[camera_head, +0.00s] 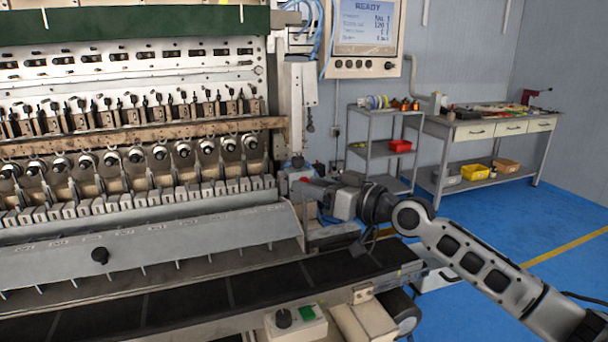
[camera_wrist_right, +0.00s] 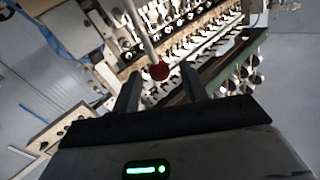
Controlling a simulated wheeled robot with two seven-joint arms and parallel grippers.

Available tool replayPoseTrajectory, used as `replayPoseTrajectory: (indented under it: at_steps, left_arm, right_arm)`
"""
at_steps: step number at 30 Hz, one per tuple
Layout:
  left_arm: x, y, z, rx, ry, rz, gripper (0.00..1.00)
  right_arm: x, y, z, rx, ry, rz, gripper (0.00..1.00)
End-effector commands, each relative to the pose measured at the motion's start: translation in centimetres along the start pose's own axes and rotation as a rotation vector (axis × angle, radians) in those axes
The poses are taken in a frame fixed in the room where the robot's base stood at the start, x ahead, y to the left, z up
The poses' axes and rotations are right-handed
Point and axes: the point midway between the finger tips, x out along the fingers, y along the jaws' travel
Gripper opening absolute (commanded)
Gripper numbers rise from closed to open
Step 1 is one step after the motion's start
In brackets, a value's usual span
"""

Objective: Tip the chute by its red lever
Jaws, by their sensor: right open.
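The chute (camera_head: 150,242) is a long grey sloped panel along the front of the coil winder. In the head view a small bit of red, likely the lever's knob (camera_head: 305,180), shows at the chute's right end, partly hidden by my right gripper (camera_head: 312,192). In the right wrist view the red ball knob (camera_wrist_right: 160,71) sits on a pale rod (camera_wrist_right: 143,35). It appears between the two dark fingers of my right gripper (camera_wrist_right: 159,78), which are apart. I cannot tell whether either finger touches it. My left gripper is not in view.
A dark conveyor belt (camera_head: 190,300) runs below the chute. A control box (camera_head: 296,325) with a black knob and green button stands at the front. A shelf cart (camera_head: 385,150) and a workbench (camera_head: 490,130) stand behind right. Blue floor at right is open.

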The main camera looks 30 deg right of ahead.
Motion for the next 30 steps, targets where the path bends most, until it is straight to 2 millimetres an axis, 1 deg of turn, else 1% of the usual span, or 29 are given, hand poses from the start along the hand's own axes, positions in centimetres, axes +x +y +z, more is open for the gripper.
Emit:
replayPoseTrajectory:
  at_steps: [1, 3, 7, 17, 20, 21, 22, 30]
  left_arm:
    - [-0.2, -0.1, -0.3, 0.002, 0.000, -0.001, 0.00]
    - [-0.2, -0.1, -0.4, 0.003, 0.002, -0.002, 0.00]
    - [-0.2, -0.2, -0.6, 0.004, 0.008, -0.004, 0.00]
    - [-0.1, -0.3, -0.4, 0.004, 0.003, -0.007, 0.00]
    - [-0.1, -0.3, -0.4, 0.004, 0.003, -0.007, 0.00]
    - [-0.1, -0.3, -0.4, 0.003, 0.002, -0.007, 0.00]
    - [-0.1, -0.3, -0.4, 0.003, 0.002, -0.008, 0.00]
    - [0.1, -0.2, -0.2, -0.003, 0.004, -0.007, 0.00]
  right_arm:
    - [0.7, 0.0, -0.3, 0.002, 0.004, 0.001, 0.44]
    - [1.4, 0.1, -0.2, 0.004, 0.004, 0.002, 0.44]
    - [2.2, 0.0, -0.1, 0.001, 0.000, 0.001, 0.44]
    - [2.5, 0.0, 0.1, -0.001, -0.002, 0.000, 0.44]
    - [2.5, 0.0, 0.1, 0.000, -0.002, 0.000, 0.18]
    - [2.5, 0.0, 0.1, 0.000, -0.002, 0.000, 0.07]
    - [2.5, 0.0, 0.1, 0.000, -0.001, 0.000, 0.00]
    - [2.6, -0.2, 0.2, -0.005, 0.005, -0.006, 0.00]
